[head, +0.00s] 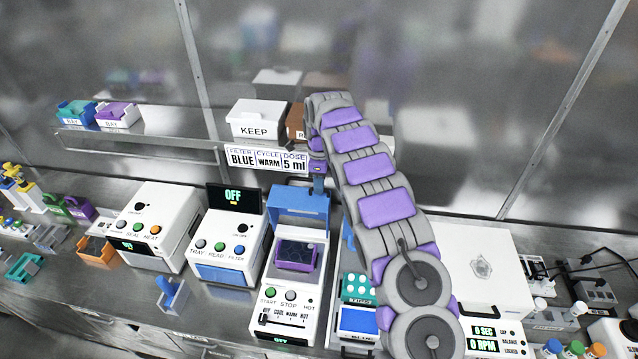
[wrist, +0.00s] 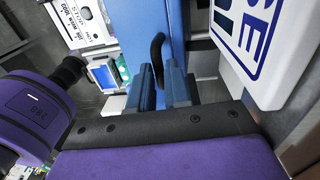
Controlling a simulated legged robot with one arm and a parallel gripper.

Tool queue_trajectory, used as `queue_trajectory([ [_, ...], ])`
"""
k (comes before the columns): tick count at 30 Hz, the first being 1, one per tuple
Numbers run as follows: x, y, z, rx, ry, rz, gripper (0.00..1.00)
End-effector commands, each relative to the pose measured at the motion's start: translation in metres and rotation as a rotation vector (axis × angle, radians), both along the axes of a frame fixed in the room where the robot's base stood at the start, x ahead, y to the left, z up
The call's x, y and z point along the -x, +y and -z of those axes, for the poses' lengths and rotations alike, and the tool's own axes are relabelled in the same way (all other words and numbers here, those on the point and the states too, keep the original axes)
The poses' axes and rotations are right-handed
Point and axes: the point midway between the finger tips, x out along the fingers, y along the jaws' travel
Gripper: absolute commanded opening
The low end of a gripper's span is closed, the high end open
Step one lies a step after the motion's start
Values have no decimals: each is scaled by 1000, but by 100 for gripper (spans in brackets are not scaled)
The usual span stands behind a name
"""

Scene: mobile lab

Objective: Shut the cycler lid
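The cycler (head: 285,280) is the white machine with START and STOP buttons and a slider. Its blue lid (head: 300,199) stands raised at the back, leaving the dark block in a purple frame (head: 297,254) uncovered. My gripper (head: 318,184) is at the right of the lid's upper edge. In the wrist view the blue lid (wrist: 152,20) runs up the middle, with a black curved handle (wrist: 157,48) on it. My gripper's two blue fingers (wrist: 161,88) stand close on both sides of this handle and look shut on it. The fingertip contact is partly hidden.
A white machine marked OFF (head: 228,245) stands left of the cycler. A teal rack (head: 358,288) and a white centrifuge-like box (head: 482,268) stand to the right. A shelf above holds a KEEP box (head: 257,120) and a sign (head: 266,160), close to my gripper.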

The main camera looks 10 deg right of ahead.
Motion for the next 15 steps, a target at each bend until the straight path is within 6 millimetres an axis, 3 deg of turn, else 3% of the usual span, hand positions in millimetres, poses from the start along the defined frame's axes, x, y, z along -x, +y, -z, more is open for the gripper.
queue_trajectory([
  [5,0,0,0,0,0,0,0],
  [15,0,0,0,0,1,0,0],
])
